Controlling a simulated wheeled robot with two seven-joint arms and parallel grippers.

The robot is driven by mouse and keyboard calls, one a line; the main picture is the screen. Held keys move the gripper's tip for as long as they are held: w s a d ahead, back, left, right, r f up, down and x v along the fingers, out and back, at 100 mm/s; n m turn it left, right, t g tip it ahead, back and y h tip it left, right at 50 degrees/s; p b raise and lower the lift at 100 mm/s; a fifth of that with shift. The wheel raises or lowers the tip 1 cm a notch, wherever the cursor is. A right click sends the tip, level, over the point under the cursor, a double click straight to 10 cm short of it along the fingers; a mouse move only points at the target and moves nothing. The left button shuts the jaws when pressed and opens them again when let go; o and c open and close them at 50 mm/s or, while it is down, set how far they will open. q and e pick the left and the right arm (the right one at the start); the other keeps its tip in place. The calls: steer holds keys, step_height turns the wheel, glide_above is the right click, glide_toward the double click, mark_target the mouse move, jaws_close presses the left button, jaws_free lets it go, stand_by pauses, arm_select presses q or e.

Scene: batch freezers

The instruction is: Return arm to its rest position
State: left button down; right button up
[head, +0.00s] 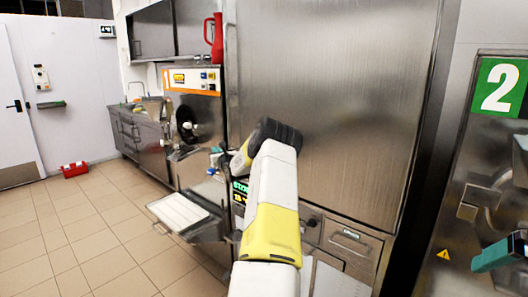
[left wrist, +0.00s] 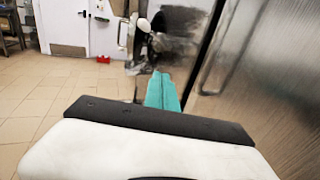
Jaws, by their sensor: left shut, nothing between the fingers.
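My left arm (head: 272,208), white and yellow, reaches up in front of a large steel cabinet door in the head view. It bends at a dark joint, and its hand points away to the left. My left gripper (left wrist: 163,92) shows in the left wrist view as two teal fingers pressed together, with nothing between them. In the head view it is small and mostly hidden behind the wrist. At the lower right edge of the head view, a teal piece (head: 497,254) looks like the fingers of my right gripper; the picture edge cuts it off.
The steel cabinet door (head: 340,90) stands close beside the left arm. A batch freezer (head: 190,110) with a shelf holding a white tray (head: 178,212) is to the left. Machine 2 (head: 498,88) is at the right.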

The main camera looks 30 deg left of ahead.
arm_select(q)
steer(key=shift+s, duration=0.15)
steer(key=s+d+r+n+g+h, duration=0.2)
steer(key=s+d+r+n+g, duration=0.3)
steer(key=s+d+r+n, duration=0.75)
steer(key=s+d+f+n+t+h, duration=0.1)
steer(key=s+d+n+h, duration=0.2)
steer(key=d, duration=1.4)
steer(key=s+d+f+n+t+h, duration=0.1)
steer(key=s+d+n+h, duration=0.3)
steer(key=d, duration=1.4)
steer(key=s+d+f+n+h, duration=0.1)
steer(key=s+d+n+h, duration=0.2)
steer(key=s+d+h, duration=0.6)
steer(key=s+d, duration=0.4)
steer(key=d, duration=0.4)
steer(key=shift+d+f+t, duration=0.15)
steer(key=shift+f+t, duration=0.05)
steer(key=shift+t, duration=0.2)
